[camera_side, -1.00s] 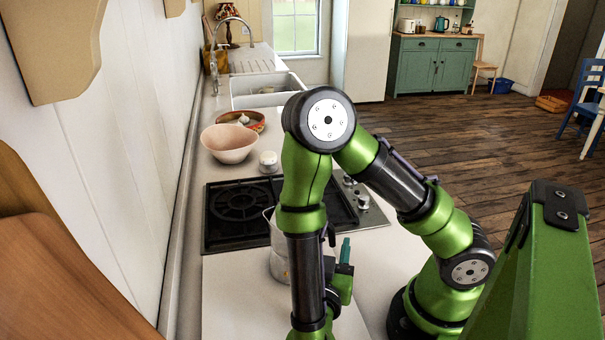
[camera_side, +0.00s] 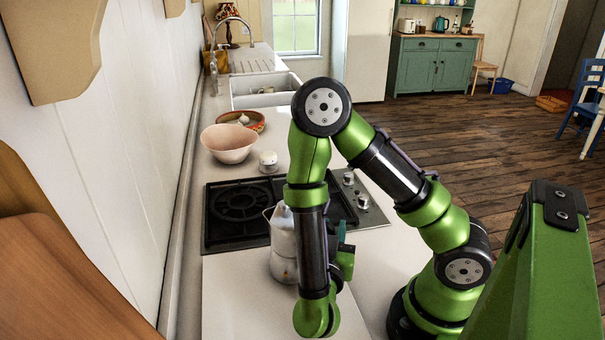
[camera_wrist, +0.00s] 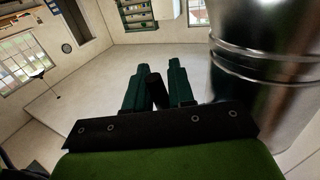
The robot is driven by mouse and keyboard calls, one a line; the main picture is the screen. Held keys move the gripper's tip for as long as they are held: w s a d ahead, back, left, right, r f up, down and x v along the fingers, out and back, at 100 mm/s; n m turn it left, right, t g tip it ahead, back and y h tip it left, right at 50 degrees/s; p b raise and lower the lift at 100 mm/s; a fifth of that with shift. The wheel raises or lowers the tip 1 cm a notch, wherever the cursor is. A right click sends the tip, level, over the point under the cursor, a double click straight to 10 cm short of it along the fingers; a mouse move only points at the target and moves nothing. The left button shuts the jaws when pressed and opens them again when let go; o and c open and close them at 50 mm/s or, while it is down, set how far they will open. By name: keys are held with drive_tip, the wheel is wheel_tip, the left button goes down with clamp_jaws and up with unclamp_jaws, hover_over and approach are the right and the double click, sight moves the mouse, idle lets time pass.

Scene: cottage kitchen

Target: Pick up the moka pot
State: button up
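The silver moka pot (camera_side: 283,246) stands upright on the white counter just in front of the hob in the side view, partly hidden behind my arm. In the wrist view its shiny, ridged body (camera_wrist: 262,75) fills the right side, close beside my gripper. My gripper (camera_wrist: 157,72) has two dark teal fingers set apart. A dark piece shows between them; I cannot tell whether it is the pot's handle or part of my gripper. In the side view, my gripper (camera_side: 342,232) is just right of the pot, its fingertips partly hidden by my arm.
The black hob (camera_side: 237,205) lies behind the pot, with knobs (camera_side: 355,190) on its right. A pink bowl (camera_side: 229,143), a small white container (camera_side: 268,161) and a brown dish (camera_side: 242,120) stand beyond it. The counter's front part (camera_side: 235,300) is clear. The wall borders the left.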

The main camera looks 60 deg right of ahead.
clamp_jaws()
drive_tip(key=shift+r, duration=0.1)
idle(1.2)
